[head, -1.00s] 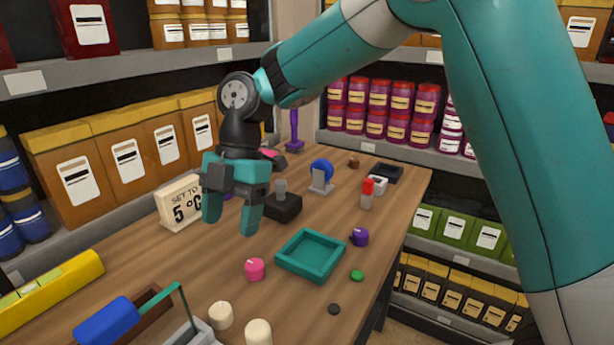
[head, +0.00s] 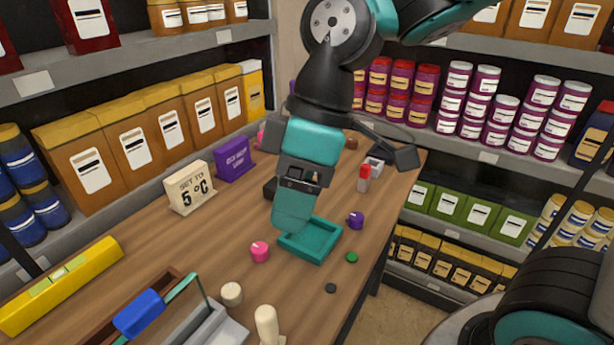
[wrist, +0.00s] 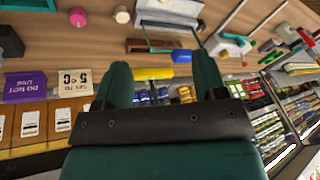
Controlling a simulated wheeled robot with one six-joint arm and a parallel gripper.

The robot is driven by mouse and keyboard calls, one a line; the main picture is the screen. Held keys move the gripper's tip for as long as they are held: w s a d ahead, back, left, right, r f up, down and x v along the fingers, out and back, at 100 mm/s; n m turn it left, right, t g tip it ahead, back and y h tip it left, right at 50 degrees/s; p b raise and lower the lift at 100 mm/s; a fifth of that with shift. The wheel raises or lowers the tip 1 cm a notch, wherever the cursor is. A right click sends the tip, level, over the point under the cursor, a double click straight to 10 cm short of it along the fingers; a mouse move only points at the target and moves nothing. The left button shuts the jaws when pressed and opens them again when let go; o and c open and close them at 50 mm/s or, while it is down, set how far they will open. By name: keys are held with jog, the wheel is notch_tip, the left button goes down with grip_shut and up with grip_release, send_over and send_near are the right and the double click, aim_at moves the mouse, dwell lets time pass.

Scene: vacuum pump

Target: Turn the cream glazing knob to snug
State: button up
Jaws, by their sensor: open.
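A round cream knob (head: 232,294) stands on the wooden bench at the front in the head view. A taller cream piece with a rounded top (head: 267,325) is to its right. The knob also shows near the top edge of the wrist view (wrist: 122,14). I cannot tell its turn setting from here. My gripper (head: 293,215) is above the bench, over the left part of the teal tray (head: 335,240) in the picture, away from the knob. Its two teal fingers are spread with nothing between them in the wrist view (wrist: 162,72).
A pink knob (head: 260,251) lies between the tray and the cream knob. A grey and brown fixture with a blue handle (head: 139,314) is at front left, near a yellow level (head: 62,285). A "SET TO 5 °C" sign (head: 190,188) stands left. Shelves surround the bench.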

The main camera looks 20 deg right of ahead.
jog(key=shift+s+d+r+m, duration=0.15)
jog(key=shift+s+d+m, duration=0.05)
jog(key=shift+s+m, duration=0.3)
jog(key=shift+s+d+r+m, duration=0.15)
jog(key=shift+s+m, duration=0.25)
jog(key=shift+s, duration=0.05)
jog(key=n+g+b, duration=0.2)
jog(key=n+b, duration=0.3)
jog(key=n, duration=0.9)
send_over(231, 289)
jog(key=w+d, duration=0.4)
jog(key=d, duration=0.1)
notch_tip(231, 289, down, 12)
jog(key=x, duration=0.5)
jog(key=p+x, duration=0.1)
jog(key=x, duration=1.1)
jog(key=shift+w+d+f+p, duration=0.15)
jog(key=shift+d+f+p, duration=0.05)
jog(key=shift+d+p, duration=0.2)
jog(key=shift+c, duration=0.2)
